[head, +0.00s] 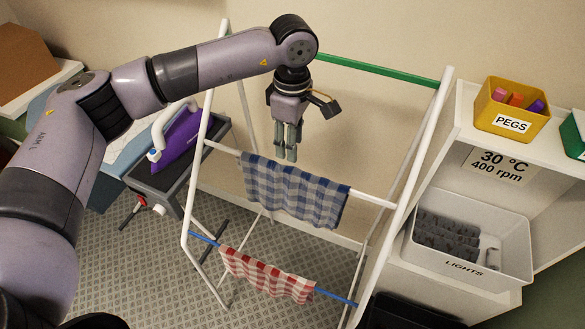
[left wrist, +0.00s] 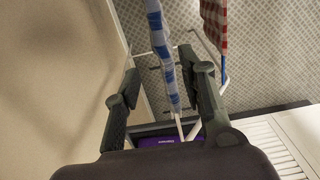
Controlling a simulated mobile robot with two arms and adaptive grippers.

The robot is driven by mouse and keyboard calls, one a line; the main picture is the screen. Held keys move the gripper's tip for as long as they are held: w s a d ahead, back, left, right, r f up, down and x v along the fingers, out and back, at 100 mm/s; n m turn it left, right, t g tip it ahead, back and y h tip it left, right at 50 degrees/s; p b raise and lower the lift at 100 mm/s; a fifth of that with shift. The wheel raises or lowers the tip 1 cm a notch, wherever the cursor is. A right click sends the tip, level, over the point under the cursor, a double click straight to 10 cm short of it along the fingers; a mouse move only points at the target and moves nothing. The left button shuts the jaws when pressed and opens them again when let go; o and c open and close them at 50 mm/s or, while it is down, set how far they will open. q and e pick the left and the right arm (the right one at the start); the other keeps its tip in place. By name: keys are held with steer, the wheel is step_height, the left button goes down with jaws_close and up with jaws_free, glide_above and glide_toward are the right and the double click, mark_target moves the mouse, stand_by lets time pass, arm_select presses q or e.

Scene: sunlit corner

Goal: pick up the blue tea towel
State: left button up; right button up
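The blue-and-white checked tea towel (head: 295,192) hangs folded over the upper white rail of a drying rack (head: 398,170). My left gripper (head: 287,154) points down, with its fingertips at the towel's top edge in the head view. In the left wrist view the two fingers (left wrist: 160,68) are apart, and the blue towel (left wrist: 163,45) shows edge-on between them. Nothing is gripped; I cannot tell whether the fingertips are level with the towel or just above it. My right gripper is in neither view.
A red-and-white checked towel (head: 266,275) hangs on a lower blue rail. A green rail (head: 375,68) crosses the rack's top behind my gripper. A purple iron (head: 178,137) stands left. Right, a white shelf holds a yellow PEGS box (head: 490,118) and a LIGHTS bin (head: 508,268).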

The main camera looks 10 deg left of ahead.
mark_target(293, 170)
arm_select(q)
step_height(293, 170, down, 9)
steer(key=b, duration=0.4)
steer(key=shift+d+b, duration=0.1)
steer(key=shift+b, duration=0.2)
steer(key=shift+f+b, duration=0.45)
steer(key=shift+b, duration=0.1)
steer(key=shift+r, duration=0.1)
steer(key=shift+c, duration=0.2)
jaws_close()
step_height(293, 170, up, 7)
steer(key=p, duration=0.3)
steer(key=shift+s+r, duration=0.1)
